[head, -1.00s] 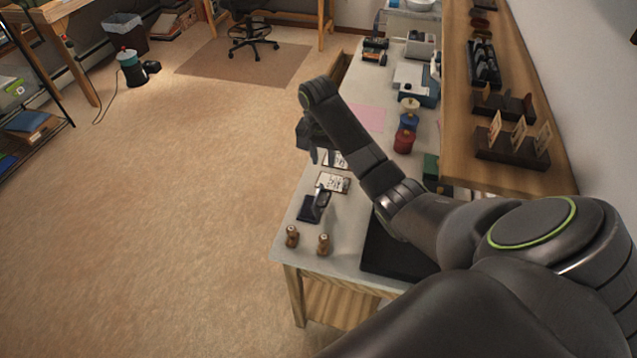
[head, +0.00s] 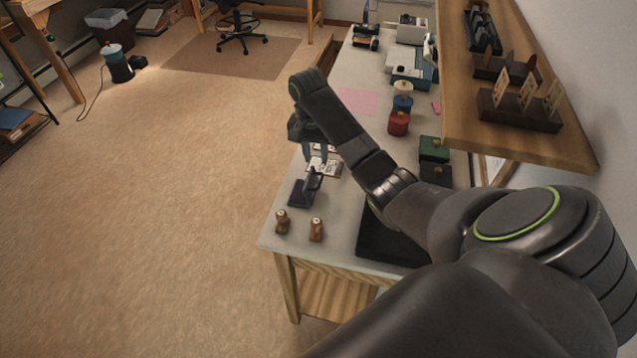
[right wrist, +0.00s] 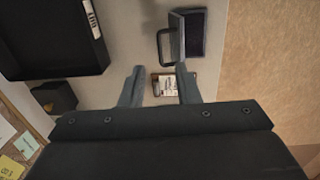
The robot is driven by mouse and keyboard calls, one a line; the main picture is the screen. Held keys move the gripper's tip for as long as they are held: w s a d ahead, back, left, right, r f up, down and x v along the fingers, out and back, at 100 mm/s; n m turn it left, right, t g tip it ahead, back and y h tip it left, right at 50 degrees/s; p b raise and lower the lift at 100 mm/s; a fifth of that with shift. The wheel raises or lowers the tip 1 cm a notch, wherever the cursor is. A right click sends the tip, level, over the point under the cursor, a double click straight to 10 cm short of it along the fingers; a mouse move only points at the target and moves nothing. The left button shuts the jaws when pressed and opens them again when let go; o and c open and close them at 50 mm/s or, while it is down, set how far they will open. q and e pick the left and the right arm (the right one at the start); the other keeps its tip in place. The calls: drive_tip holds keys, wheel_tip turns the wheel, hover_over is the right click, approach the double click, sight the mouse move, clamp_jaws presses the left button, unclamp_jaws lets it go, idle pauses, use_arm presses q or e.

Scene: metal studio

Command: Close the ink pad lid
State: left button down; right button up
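The ink pad (head: 300,194) sits near the front left edge of the bench, dark with a dark lid (head: 313,182) standing up, open. In the right wrist view the ink pad (right wrist: 193,33) is at the top, with the raised lid (right wrist: 177,36) along its left side and a loop-like handle beside it. My right gripper (head: 316,158) is just beyond the ink pad, pointing down. In the right wrist view its two fingers (right wrist: 160,88) are apart with nothing between them, above the bench. My left gripper is not in view.
Two small wooden-handled stamps (head: 298,227) stand at the bench's near corner. A black tray (head: 385,238) lies to the right, under my arm. A card in a brown frame (right wrist: 164,84) lies below my fingers. Coloured jars (head: 400,110) and a wooden shelf (head: 545,145) are to the right.

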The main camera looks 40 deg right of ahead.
drive_tip(key=f, duration=0.9)
drive_tip(key=shift+s+d, duration=0.25)
drive_tip(key=shift+s, duration=0.05)
drive_tip(key=shift+c, duration=0.4)
clamp_jaws()
